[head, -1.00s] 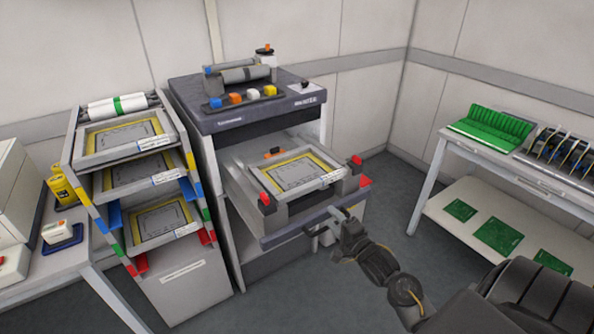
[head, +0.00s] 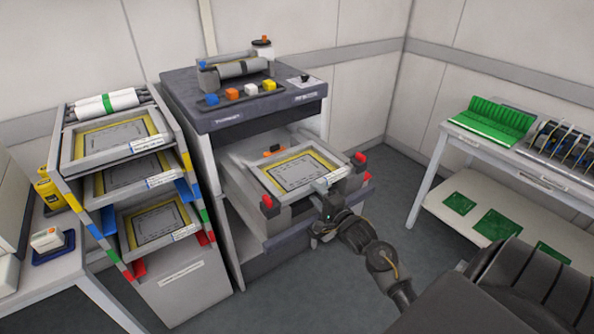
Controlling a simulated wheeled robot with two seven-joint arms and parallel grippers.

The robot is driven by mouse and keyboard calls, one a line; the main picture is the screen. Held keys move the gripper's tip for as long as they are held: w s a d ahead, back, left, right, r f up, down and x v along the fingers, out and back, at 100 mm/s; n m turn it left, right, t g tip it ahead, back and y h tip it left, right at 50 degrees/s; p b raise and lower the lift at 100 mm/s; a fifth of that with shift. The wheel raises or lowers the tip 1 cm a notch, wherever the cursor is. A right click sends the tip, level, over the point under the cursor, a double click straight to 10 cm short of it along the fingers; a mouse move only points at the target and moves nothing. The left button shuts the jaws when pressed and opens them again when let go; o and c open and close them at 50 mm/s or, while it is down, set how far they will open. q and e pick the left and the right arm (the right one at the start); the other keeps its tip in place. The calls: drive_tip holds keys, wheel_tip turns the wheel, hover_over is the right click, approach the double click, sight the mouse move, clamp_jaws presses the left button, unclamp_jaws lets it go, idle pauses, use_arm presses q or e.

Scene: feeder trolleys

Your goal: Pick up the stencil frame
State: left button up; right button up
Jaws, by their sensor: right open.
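A stencil frame (head: 262,176) with a grey rim and yellow border lies in the open drawer of the printer (head: 215,141), between red-topped clamps (head: 267,201). My right gripper (head: 321,186) is at the frame's front edge, near its label. It is open, and I cannot tell whether its fingers touch the rim. More stencil frames (head: 115,137) lie in the tiers of the rack (head: 170,282) on the left. My left gripper is not in view.
The printer top holds a tray of coloured blocks (head: 232,93), a roller and a bottle. On the right a table (head: 487,147) carries green boards (head: 491,121), with more boards on its lower shelf. A side table with a yellow bottle stands at far left. Floor between is clear.

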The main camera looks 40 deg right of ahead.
drive_tip(key=shift+w+d+r, duration=0.1)
drive_tip(key=shift+w+r, duration=0.15)
drive_tip(key=w, duration=0.2)
drive_tip(key=w+p, duration=0.1)
drive_tip(key=shift+w+d+r, duration=0.2)
drive_tip(key=shift+w+d, duration=0.15)
drive_tip(key=shift+w, duration=0.5)
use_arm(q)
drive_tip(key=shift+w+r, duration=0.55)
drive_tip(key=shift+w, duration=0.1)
use_arm(e)
clamp_jaws()
